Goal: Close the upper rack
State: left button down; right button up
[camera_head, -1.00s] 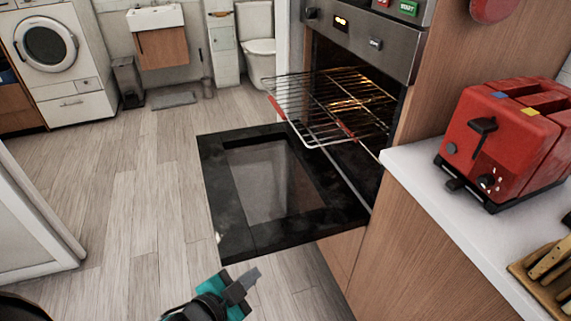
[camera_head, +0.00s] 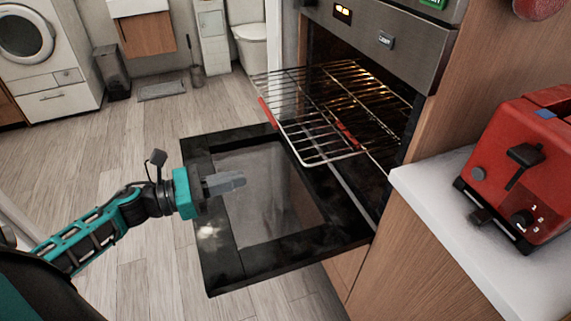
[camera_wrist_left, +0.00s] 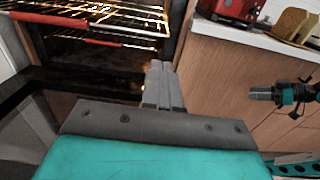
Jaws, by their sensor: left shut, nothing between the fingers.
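The upper rack (camera_head: 310,95), a wire grid with a red strip on its front edge, is pulled well out of the oven (camera_head: 375,50). It hangs above the lowered black door (camera_head: 220,262). It also shows at the top left of the left wrist view (camera_wrist_left: 90,14). My left gripper (camera_head: 240,182) is shut and empty, over the door's outer part, left of and lower in the picture than the rack, apart from it. Its closed fingers also show in the left wrist view (camera_wrist_left: 160,80). My right gripper (camera_wrist_left: 264,93) shows small at the right there; its jaw state is unclear.
A second red strip (camera_head: 347,133) shows below the rack's wires, deeper in the oven. A white counter (camera_head: 480,235) with a red toaster (camera_head: 525,160) stands right of the oven. Wooden floor (camera_head: 100,150) lies open to the left.

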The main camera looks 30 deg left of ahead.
pick_arm(q)
jog(key=p+x, duration=0.1)
jog(key=x, duration=1)
jog(key=shift+w+d, duration=0.1)
jog(key=shift+w, duration=0.2)
pick_arm(e)
jog(key=shift+r, duration=0.8)
pick_arm(q)
jog(key=b, duration=0.4)
send_near(392, 136)
jog(key=b+x, duration=0.1)
jog(key=x, duration=0.2)
jog(key=b+x, duration=0.1)
jog(key=x, duration=0.2)
jog(key=b+x, duration=0.2)
jog(key=x, duration=0.1)
jog(key=shift+d+f, duration=0.1)
jog(key=shift+f, duration=0.25)
jog(key=shift+w+d, duration=0.15)
jog(key=shift+w, duration=0.15)
jog(key=shift+r, duration=0.3)
pick_arm(e)
jog(key=shift+y, duration=0.6)
jog(key=w+f, duration=0.1)
jog(key=w+a+f, duration=0.1)
jog(key=f, duration=0.1)
jog(key=w+f, duration=0.1)
jog(key=shift+w+a+f, duration=0.1)
jog(key=shift+a+f, duration=0.1)
jog(key=shift+a, duration=0.05)
